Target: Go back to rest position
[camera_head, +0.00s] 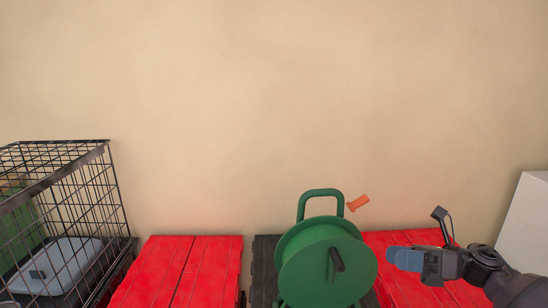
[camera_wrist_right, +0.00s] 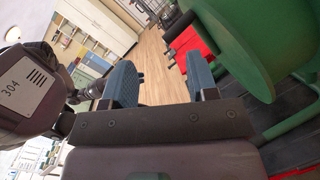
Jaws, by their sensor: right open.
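My right gripper (camera_head: 405,258) is at the lower right of the head view, just right of a green cable reel (camera_head: 300,262) and apart from it. In the right wrist view its two blue fingers (camera_wrist_right: 160,85) stand wide apart with nothing between them. The reel stands upright on a dark surface (camera_head: 263,270) and fills the upper right of the wrist view (camera_wrist_right: 240,45). My left gripper is in neither view.
Red slatted tops (camera_head: 165,272) lie on both sides of the reel. An orange plug (camera_head: 358,203) shows by the reel's handle. A black wire cage (camera_head: 85,200) holding a grey-blue tote (camera_head: 60,265) stands at left. A white block (camera_head: 525,220) stands at right.

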